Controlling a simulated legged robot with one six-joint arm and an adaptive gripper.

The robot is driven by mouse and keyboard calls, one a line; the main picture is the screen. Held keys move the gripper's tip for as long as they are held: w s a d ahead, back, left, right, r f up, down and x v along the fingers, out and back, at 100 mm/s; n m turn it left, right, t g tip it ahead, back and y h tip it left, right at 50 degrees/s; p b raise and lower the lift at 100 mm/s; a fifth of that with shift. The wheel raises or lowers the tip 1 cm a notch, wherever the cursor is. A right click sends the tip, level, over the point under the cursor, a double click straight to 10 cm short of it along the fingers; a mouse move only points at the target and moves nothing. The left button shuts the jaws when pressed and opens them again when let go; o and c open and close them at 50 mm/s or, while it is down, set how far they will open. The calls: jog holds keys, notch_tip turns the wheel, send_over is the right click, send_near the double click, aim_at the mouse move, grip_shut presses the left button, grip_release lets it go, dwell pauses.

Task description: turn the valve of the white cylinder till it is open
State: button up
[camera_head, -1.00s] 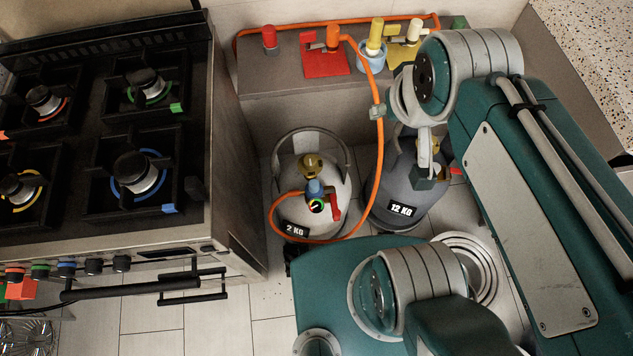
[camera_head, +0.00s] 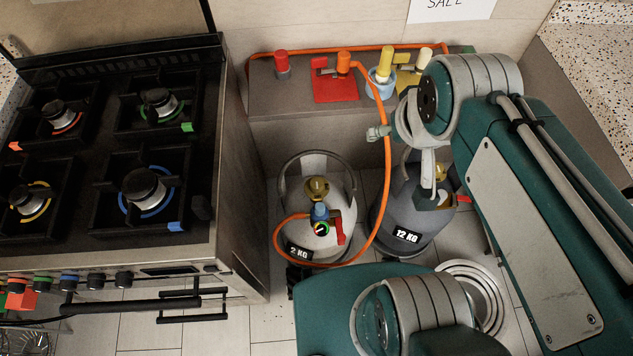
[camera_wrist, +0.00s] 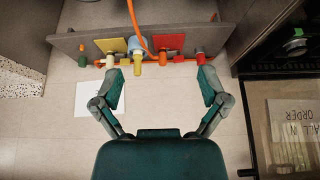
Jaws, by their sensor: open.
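The white cylinder (camera_head: 335,195), marked 2 KG, stands upright on the floor beside the stove in the head view. On its top are a brass-coloured valve (camera_head: 316,187), a blue fitting (camera_head: 320,211), a small gauge and a red lever (camera_head: 340,232). An orange hose (camera_head: 385,190) runs from the fitting. I cannot tell the valve's setting. My gripper (camera_wrist: 162,63) is open and empty in the wrist view, its fingers spread before the wall ledge. In the head view my arm is above and right of the white cylinder, apart from it.
A grey cylinder (camera_head: 410,205), marked 12 KG, stands close on the right, below my arm. The stove (camera_head: 235,180) borders the left. A ledge (camera_head: 290,100) behind carries several coloured fittings, and the orange hose loops forward from there.

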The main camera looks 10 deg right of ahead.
jog(key=w+a+f+g, duration=0.2)
jog(key=w+f, duration=0.3)
jog(key=w, duration=0.5)
jog(key=m+g, duration=0.2)
jog(key=g, duration=0.1)
send_over(317, 182)
notch_tip(317, 182, down, 37)
notch_tip(317, 182, down, 11)
jog(key=c, duration=1.2)
